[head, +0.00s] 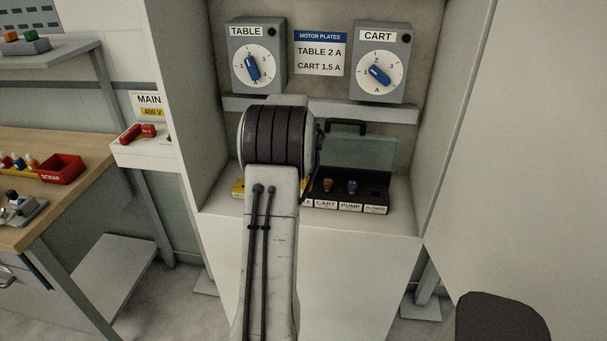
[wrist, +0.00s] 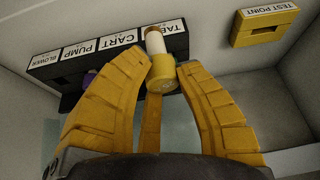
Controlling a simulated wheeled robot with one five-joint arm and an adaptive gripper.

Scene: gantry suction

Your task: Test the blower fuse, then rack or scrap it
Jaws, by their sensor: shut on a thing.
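In the wrist view my gripper (wrist: 163,68) has its yellow fingers shut on a fuse (wrist: 161,70) with a yellow cap and white body. The fuse overlaps the TABLE end of the black fuse rack (wrist: 70,73); I cannot tell if it touches the rack. In the head view my arm hides the gripper and that fuse. The rack also shows there (head: 372,208), with an orange-brown fuse (head: 327,185) at CART and a purple fuse (head: 352,187) at PUMP. No fuse shows at BLOWER. The yellow test point block (wrist: 265,24) stands apart from the rack.
A red SCRAP bin (head: 62,170) sits on the wooden bench (head: 100,150) at left. Above the rack are the TABLE dial (head: 253,66), the CART dial (head: 380,72) and a motor plates sign (head: 319,53). A MAIN switch box (head: 148,150) stands left. Cabinet walls flank the rack.

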